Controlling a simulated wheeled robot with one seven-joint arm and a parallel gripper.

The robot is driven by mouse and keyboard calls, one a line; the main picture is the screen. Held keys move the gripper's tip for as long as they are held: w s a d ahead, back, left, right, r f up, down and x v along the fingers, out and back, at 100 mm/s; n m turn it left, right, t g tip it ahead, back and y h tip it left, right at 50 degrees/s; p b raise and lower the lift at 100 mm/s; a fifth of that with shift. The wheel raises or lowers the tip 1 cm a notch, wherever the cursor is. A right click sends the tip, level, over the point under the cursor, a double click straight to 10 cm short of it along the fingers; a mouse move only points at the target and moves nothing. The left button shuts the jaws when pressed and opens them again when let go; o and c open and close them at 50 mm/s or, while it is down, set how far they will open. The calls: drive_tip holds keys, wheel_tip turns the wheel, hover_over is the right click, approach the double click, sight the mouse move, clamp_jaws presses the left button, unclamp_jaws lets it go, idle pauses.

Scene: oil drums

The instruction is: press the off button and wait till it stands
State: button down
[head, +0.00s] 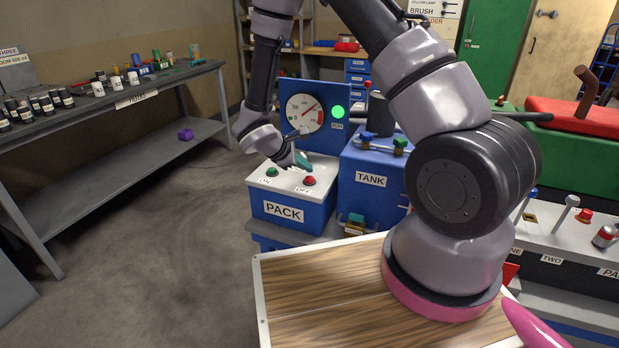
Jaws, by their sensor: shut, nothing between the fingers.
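The blue PACK box (287,214) with a pale top stands in front of my arm in the head view. On its top are a green ON button (271,172) at the left and a red OFF button (309,181) at the right. My gripper (303,161) is shut and empty, just above and behind the red button; I cannot see it touching. Behind stands a blue panel with a round gauge (304,114), its needle pointing to the upper right. A green RUN lamp (338,112) glows bright beside the gauge.
A blue TANK box (371,180) with small valves stands close right of the PACK box. A grey bench (150,93) with jars and small items runs along the left wall. The floor (160,230) between is clear. A grey panel with levers (570,235) stands at the right.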

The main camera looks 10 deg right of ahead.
sight(306, 180)
drive_tip(key=shift+f, duration=0.1)
idle(0.7)
drive_tip(key=shift+f, duration=0.3)
drive_tip(key=shift+f, duration=0.5)
idle(1.6)
drive_tip(key=shift+r, duration=0.95)
drive_tip(key=shift+r, duration=2.5)
